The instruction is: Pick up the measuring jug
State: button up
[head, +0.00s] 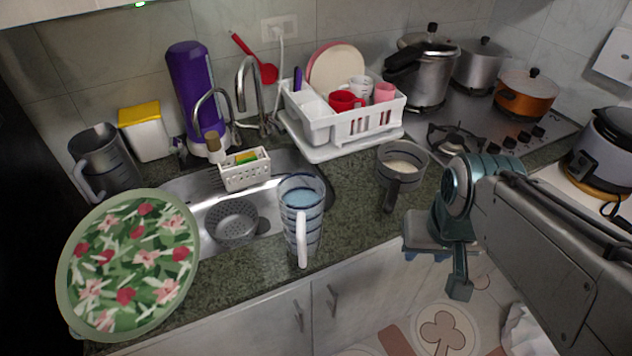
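A clear measuring jug (302,205) with dark bands and a bluish look inside stands upright on the counter at the sink's front right edge. Its pale handle (302,242) faces the front. A second, grey see-through jug (104,160) with a pale handle stands at the back left of the counter. My gripper (436,272) is to the right of the clear jug, in front of the counter edge, pointing down. Its fingers look spread apart and hold nothing. It is well clear of both jugs.
A flowered round tray (130,262) covers the left front counter. A dark-handled cup (402,164) stands between the clear jug and my arm. The sink (208,205) holds a strainer (232,222). A white dish rack (372,122) stands behind.

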aim_at(302, 195)
jog(key=z, duration=1.25)
jog(key=i, duration=0.3)
jog(key=u, duration=2.85)
